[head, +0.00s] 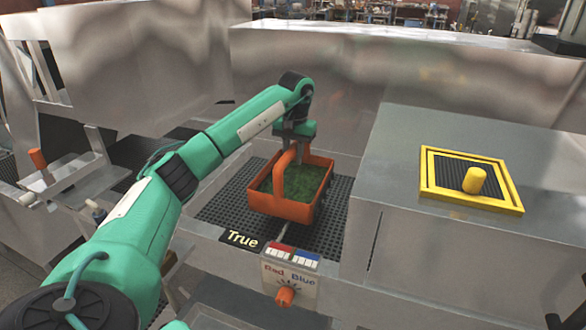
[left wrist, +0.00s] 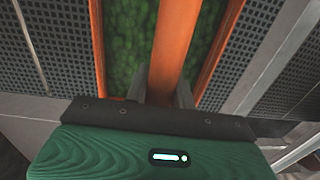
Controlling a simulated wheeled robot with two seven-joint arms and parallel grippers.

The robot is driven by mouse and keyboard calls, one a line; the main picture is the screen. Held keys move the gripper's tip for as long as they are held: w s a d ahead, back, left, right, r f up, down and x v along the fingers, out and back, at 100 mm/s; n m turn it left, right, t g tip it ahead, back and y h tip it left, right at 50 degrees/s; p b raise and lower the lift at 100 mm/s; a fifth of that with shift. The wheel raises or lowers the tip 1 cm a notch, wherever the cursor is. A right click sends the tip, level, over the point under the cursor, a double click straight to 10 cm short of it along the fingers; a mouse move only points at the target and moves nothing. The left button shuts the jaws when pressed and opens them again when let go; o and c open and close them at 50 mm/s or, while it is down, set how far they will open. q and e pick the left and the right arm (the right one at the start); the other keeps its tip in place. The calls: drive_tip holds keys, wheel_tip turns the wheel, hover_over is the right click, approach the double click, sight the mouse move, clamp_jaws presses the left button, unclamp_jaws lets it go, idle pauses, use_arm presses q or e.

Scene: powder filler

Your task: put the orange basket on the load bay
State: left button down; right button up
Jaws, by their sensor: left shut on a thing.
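The orange basket (head: 283,209) holds green, grass-like contents and has a tall arched handle. My left gripper (head: 293,138) is shut on the top of that handle. In the left wrist view the handle (left wrist: 172,50) runs between the two grey fingers (left wrist: 160,92), with green contents on both sides. The basket is over the dark perforated floor (head: 225,207) of a metal recess, which looks like the load bay. I cannot tell whether its underside touches this floor. My right gripper is not in view.
A panel (head: 290,280) with red and blue labels and an orange knob stands in front of the recess. A "True" sign (head: 242,240) is beside it. At right, a metal block carries a yellow-framed grid (head: 472,180) with a yellow knob. A tall metal wall stands behind.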

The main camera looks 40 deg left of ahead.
sight(293, 192)
use_arm(q)
drive_tip(key=shift+f+p, duration=0.95)
drive_tip(key=shift+f, duration=1.9)
drive_tip(key=c, duration=1.2)
unclamp_jaws()
drive_tip(key=shift+f, duration=0.15)
